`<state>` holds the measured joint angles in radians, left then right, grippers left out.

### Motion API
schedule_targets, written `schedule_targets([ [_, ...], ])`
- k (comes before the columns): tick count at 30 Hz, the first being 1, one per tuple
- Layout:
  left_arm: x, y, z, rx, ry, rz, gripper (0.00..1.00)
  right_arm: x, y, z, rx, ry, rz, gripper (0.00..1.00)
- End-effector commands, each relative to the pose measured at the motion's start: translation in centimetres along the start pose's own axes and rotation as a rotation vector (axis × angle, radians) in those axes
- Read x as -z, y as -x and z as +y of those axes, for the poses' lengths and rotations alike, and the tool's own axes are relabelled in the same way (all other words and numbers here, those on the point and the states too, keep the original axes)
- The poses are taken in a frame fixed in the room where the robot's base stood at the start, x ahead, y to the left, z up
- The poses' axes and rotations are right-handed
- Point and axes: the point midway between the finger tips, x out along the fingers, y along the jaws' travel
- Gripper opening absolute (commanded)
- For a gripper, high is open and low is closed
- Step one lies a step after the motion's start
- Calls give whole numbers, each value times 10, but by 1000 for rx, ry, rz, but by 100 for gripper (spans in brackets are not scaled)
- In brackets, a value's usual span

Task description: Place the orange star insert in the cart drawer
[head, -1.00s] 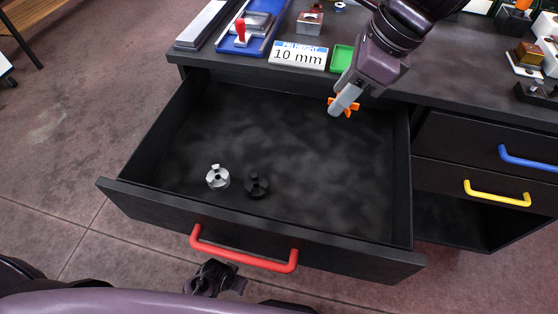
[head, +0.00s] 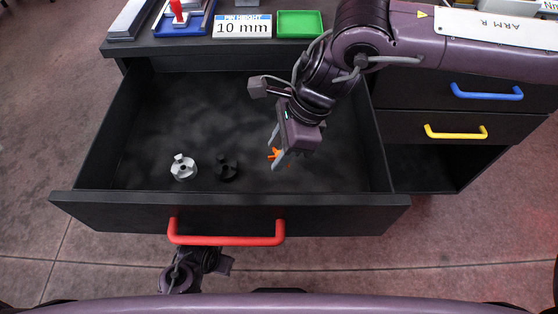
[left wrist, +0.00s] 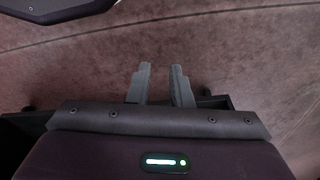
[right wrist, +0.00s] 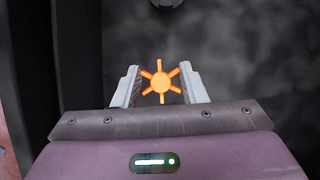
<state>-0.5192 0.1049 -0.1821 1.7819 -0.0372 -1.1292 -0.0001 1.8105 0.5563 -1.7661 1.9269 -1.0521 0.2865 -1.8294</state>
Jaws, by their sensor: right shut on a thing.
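The orange star insert (head: 272,153) is between the fingers of my right gripper (head: 277,152), over the right part of the open drawer (head: 150,118). In the right wrist view the star (right wrist: 160,82) shows its points between the two fingers (right wrist: 160,88), which are shut on it. I cannot tell whether it touches the drawer floor. My left gripper (left wrist: 158,84) is empty with its fingers apart, facing the floor. In the head view the left arm's end is low, below the red handle (head: 227,240).
A silver insert (head: 183,168) and a black insert (head: 227,170) stand in the drawer, left of my right gripper. A green tray (head: 300,24) and a "10 mm" sign (head: 242,26) are on the cart top. Blue (head: 487,92) and yellow (head: 456,132) handles are at the right.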

Motion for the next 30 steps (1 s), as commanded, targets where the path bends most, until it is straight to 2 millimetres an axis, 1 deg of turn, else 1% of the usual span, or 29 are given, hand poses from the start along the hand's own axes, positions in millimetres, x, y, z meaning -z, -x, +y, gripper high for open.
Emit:
schedule_targets([
  [5,0,2,0,-1,-1,-1,19,5,-11,0,0,-1,1,14],
  [12,4,9,1,-1,-4,-1,19,18,-42,0,-1,-1,2,14],
  [13,4,10,1,-1,-4,-1,19,19,-44,0,0,-1,2,14],
  [19,7,14,1,-1,-5,6,19,19,-45,-1,2,0,0,14],
  [24,3,12,2,-3,-6,-4,19,20,-47,0,2,-1,1,14],
  [29,0,16,4,-5,-7,-16,19,20,-48,0,1,-1,1,14],
  [30,0,18,4,-6,-8,-15,19,20,-47,0,1,-1,1,44],
])
